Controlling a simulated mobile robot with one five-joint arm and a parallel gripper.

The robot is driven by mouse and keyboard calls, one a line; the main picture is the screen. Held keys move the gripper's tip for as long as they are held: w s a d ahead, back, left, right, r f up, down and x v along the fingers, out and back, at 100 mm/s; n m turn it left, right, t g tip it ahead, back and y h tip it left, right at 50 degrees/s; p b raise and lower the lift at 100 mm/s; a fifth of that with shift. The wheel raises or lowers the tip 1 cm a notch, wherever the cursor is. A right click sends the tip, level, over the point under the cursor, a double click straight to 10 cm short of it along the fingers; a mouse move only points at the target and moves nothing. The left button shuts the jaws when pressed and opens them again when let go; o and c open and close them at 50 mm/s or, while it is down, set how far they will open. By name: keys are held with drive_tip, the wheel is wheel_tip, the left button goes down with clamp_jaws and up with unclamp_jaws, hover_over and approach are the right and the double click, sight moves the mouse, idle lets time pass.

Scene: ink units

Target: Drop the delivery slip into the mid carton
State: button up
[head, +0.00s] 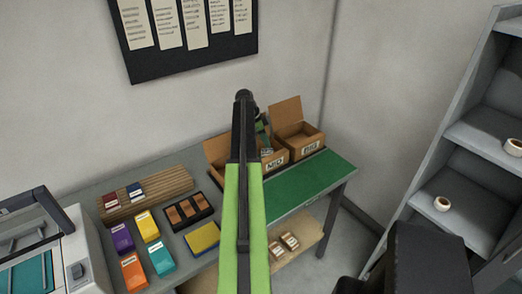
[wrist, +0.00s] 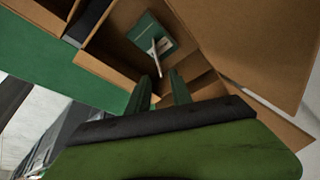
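The mid carton (head: 275,162), a brown box labelled MID, stands at the back of the table, partly hidden by my arm. My gripper (head: 264,130) is over it. Beyond the fingertips, a dark green flat piece (wrist: 150,30) and a small white piece (wrist: 160,46) lie inside an open brown carton (wrist: 118,42). The white piece may be the delivery slip; its print is too small to tell.
The BIG carton (head: 311,148) stands at the right with its flap up, another carton (head: 217,150) at the left. A green mat (head: 312,182) is clear in front. Coloured boxes (head: 147,225) and a black tray (head: 185,212) fill the left. A shelf (head: 470,190) stands right.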

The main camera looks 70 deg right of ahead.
drive_tip(key=shift+r, duration=0.1)
drive_tip(key=p+v, duration=1.6)
drive_tip(key=v, duration=0.1)
drive_tip(key=shift+w+a, duration=0.1)
drive_tip(key=shift+w, duration=0.05)
